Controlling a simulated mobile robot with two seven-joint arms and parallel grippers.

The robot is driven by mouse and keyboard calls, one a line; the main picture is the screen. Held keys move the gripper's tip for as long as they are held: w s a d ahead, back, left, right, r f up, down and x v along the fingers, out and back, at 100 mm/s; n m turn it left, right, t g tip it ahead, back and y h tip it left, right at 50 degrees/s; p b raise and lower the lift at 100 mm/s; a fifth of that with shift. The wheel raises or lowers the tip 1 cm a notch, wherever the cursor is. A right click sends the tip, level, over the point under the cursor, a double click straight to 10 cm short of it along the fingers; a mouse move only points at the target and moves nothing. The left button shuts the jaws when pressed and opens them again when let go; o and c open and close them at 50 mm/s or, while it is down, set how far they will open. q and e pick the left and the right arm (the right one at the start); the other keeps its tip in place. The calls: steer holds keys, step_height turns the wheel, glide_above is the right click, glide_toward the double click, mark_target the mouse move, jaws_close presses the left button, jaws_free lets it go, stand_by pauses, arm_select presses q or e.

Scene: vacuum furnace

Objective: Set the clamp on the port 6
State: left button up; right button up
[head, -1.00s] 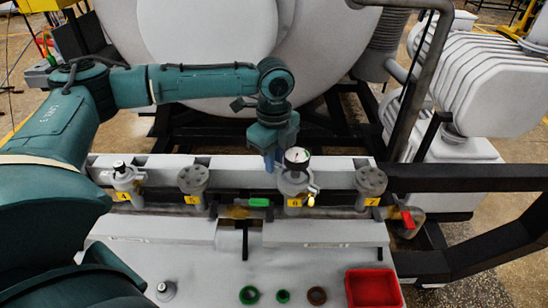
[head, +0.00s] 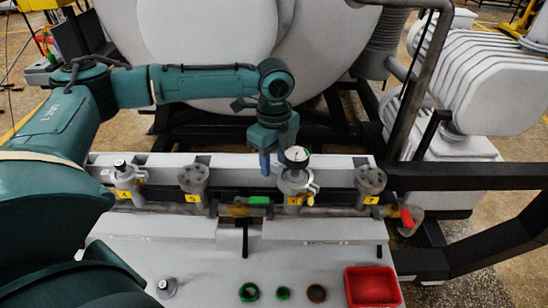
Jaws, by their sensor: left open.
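Port 6 stands on the manifold behind its yellow label (head: 294,200), with a round dial gauge (head: 296,155) on top. A grey metal clamp (head: 306,186) sits around the joint below the gauge, with a brass-coloured piece at its lower right. Whether it is fully closed is too small to tell. My left gripper (head: 273,162) points down just behind and left of the gauge, its blue fingers apart and nothing seen between them. The gauge partly hides the fingers' right side. My right gripper is out of view.
A fitted port 4 (head: 124,176) stands at left; flanged ports 5 (head: 194,178) and 7 (head: 370,181) flank port 6. A green valve handle (head: 260,200) and a red one (head: 407,218) are nearby. In front lie several rings and a red tray (head: 372,288).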

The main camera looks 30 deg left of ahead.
arm_select(q)
step_height(320, 180, up, 13)
stand_by(0.6)
stand_by(0.5)
